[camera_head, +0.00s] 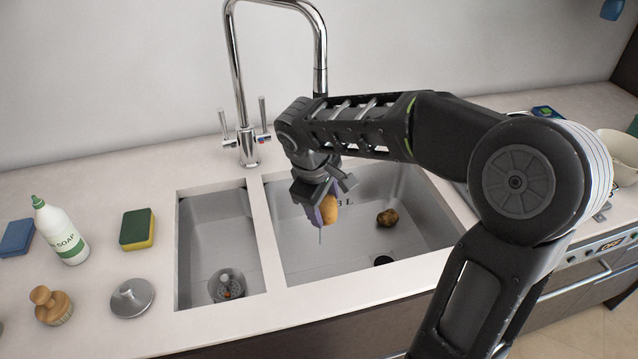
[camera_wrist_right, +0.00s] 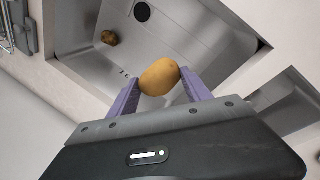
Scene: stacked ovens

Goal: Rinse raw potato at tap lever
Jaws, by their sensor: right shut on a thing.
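My right gripper (camera_head: 322,212) is over the left part of the large sink basin (camera_head: 300,262), below the tap's spout. It is shut on a yellow-brown potato (camera_head: 328,209), which also shows between the purple fingers in the right wrist view (camera_wrist_right: 159,77). A darker brown potato (camera_head: 387,217) lies on the floor of the large basin. The chrome tap (camera_head: 238,75) stands behind the sink with two upright levers (camera_head: 263,114) at its base. A thin light line runs below the held potato; I cannot tell whether it is water. My left gripper is not in view.
A small basin (camera_head: 196,240) with a drain strainer (camera_head: 226,286) is at left. A soap bottle (camera_head: 61,232), a sponge (camera_head: 137,230), a wooden brush (camera_head: 50,306) and a metal lid (camera_head: 131,298) stand on the left counter. A bowl (camera_head: 617,152) is at far right.

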